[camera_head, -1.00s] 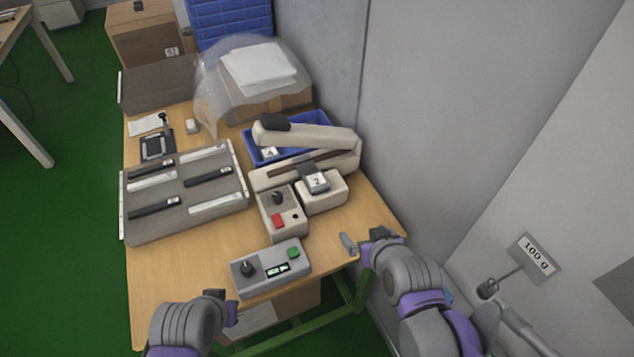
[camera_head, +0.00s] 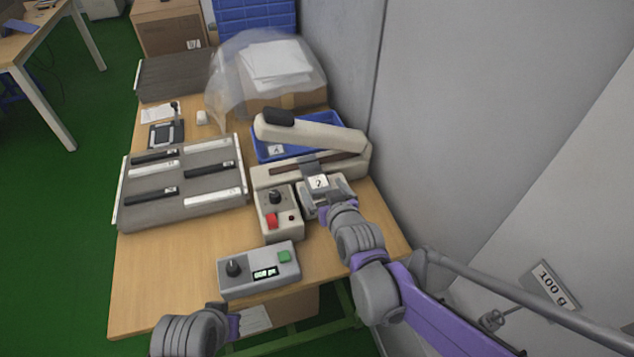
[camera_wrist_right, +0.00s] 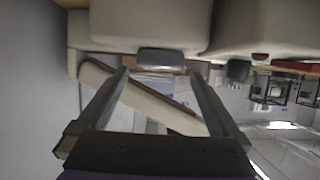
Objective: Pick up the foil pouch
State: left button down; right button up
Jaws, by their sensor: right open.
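I cannot surely make out a foil pouch. A small grey piece with a white label "2" (camera_head: 318,182) sits on a cream block in front of the heat sealer (camera_head: 316,134). My right gripper (camera_head: 325,194) is at this block, its fingers apart near the labelled piece. In the right wrist view my right gripper (camera_wrist_right: 158,76) is open, with nothing clearly held between its fingers. A dark grey rounded part (camera_wrist_right: 160,60) shows just beyond the fingertips. My left gripper (camera_head: 226,318) is at the table's front edge, and its fingers are not clear.
A control box with a red button (camera_head: 278,212) stands left of the right gripper. A grey box with a green button (camera_head: 258,270) is at the front. A slotted grey tray (camera_head: 222,216) lies left, a blue bin (camera_head: 262,150) behind. A wall (camera_head: 450,130) bounds the right.

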aim_at(318, 180)
jog(key=x, duration=0.5)
jog(key=shift+w, duration=0.15)
jog(key=c, duration=1.5)
jog(key=shift+o, duration=0.2)
jog(key=shift+r, duration=0.1)
